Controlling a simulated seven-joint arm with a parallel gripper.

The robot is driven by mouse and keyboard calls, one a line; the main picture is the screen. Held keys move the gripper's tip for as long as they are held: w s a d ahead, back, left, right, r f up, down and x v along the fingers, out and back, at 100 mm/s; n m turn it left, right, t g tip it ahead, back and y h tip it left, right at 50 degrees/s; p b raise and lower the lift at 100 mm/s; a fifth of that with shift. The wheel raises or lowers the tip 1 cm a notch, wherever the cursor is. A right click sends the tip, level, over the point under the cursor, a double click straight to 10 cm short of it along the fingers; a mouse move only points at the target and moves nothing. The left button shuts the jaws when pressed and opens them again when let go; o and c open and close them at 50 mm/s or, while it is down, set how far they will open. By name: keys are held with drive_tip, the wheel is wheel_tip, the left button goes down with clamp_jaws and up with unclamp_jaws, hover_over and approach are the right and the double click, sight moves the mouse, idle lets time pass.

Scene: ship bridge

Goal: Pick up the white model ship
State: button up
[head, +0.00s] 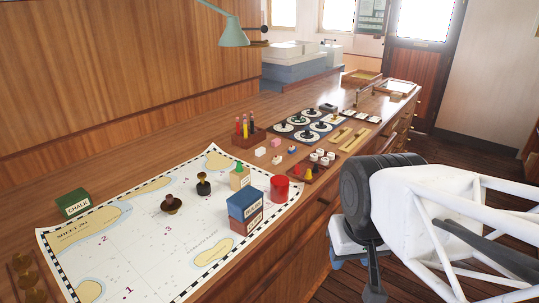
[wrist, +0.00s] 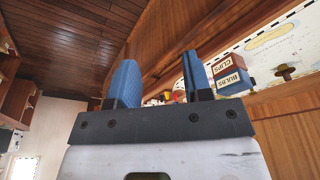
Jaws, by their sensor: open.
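Several small pieces stand on the desk in the head view, past the chart. A small whitish one (head: 260,152) may be the white model ship, but it is too small to be sure of its shape. A pink piece (head: 277,142) and a blue-and-white piece (head: 292,150) stand close to it. My gripper (wrist: 160,78) is open, with nothing between its two blue fingers in the wrist view. It is off the desk's front side, to the right of the small pieces in the head view and well apart from them.
A pen holder (head: 248,136) is behind the whitish piece. Trays of small pieces (head: 308,170) lie to its right.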

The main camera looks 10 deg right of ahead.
drive_tip(key=shift+o, duration=0.4)
idle(0.3)
drive_tip(key=w+d+r+n+t+h, duration=0.15)
drive_tip(key=w+n, duration=0.35)
drive_tip(key=w, duration=0.5)
drive_tip(key=w+d+n+t+h, duration=0.1)
drive_tip(key=w+n+h, duration=0.3)
drive_tip(key=w, duration=0.6)
drive_tip(key=w+d+r+n+t+h, duration=0.1)
drive_tip(key=w+d+n+h, duration=0.1)
drive_tip(key=w+n, duration=0.6)
drive_tip(key=w+a+f+n+t+y, duration=0.1)
drive_tip(key=w+a+n, duration=0.3)
drive_tip(key=w, duration=0.5)
drive_tip(key=w+a+f+n+t, duration=0.3)
drive_tip(key=w+n, duration=0.3)
drive_tip(key=w, duration=0.3)
drive_tip(key=w+a+f+n+t+y, duration=0.1)
drive_tip(key=w+a+f+n+t, duration=0.1)
drive_tip(key=w, duration=0.7)
drive_tip(key=a+f+n, duration=0.1)
drive_tip(key=a+n, duration=0.1)
drive_tip(key=a, duration=0.1)
drive_tip(key=shift+w+a+f+n+y, duration=0.2)
drive_tip(key=shift+w+a+n+y, duration=0.05)
drive_tip(key=shift+w+n+y, duration=0.15)
